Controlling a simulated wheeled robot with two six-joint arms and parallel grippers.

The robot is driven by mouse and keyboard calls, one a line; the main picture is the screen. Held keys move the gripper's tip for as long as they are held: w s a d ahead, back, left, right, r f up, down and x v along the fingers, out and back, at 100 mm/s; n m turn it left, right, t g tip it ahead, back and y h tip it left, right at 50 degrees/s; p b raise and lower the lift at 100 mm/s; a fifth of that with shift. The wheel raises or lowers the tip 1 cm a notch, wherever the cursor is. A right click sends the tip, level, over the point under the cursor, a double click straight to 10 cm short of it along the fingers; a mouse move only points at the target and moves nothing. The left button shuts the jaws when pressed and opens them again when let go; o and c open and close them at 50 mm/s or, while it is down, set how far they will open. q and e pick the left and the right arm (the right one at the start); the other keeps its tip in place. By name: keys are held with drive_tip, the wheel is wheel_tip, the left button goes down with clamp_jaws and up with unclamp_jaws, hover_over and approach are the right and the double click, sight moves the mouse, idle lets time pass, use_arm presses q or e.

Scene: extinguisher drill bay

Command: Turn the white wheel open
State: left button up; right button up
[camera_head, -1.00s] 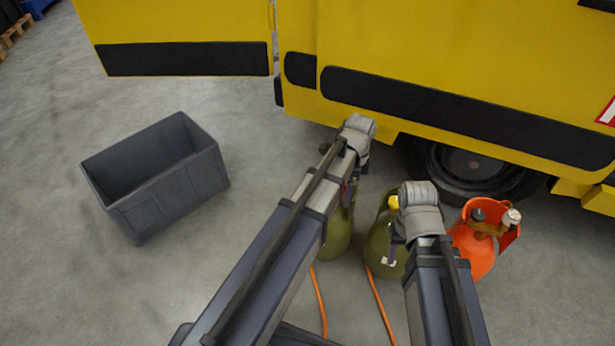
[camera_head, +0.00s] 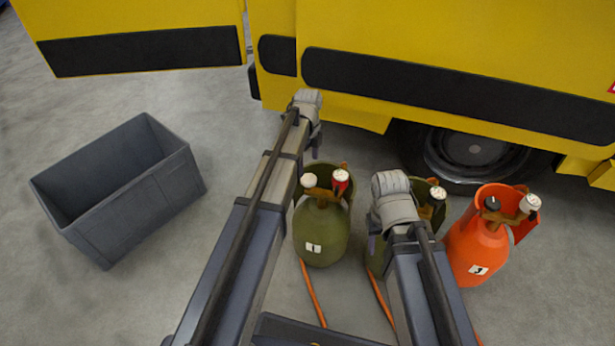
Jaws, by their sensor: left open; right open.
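A pale white wheel (camera_head: 309,180) sits on top of the olive cylinder marked 1 (camera_head: 321,232), beside a red-sided gauge (camera_head: 340,178). My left gripper (camera_head: 316,146) hangs from its wrist just behind and above this wheel, apart from it; it is open and its fingers are partly hidden. My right gripper (camera_head: 374,220) is open in front of a second olive cylinder (camera_head: 432,218), mostly hidden under its own wrist. That cylinder's wheel is hidden; its gauge (camera_head: 438,193) shows. An orange cylinder marked 3 (camera_head: 474,250) has a black wheel (camera_head: 491,203) and a white-faced gauge (camera_head: 530,203).
Orange hoses (camera_head: 313,295) run from the cylinders across the floor. An empty grey bin (camera_head: 140,208) stands at the left. A yellow vehicle (camera_head: 400,40) with a dark tyre (camera_head: 470,155) stands close behind the cylinders.

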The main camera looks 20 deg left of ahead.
sight(308, 178)
use_arm(q)
wheel_tip(308, 178, down, 7)
drive_tip(key=b, duration=0.6)
drive_tip(key=c, duration=1.4)
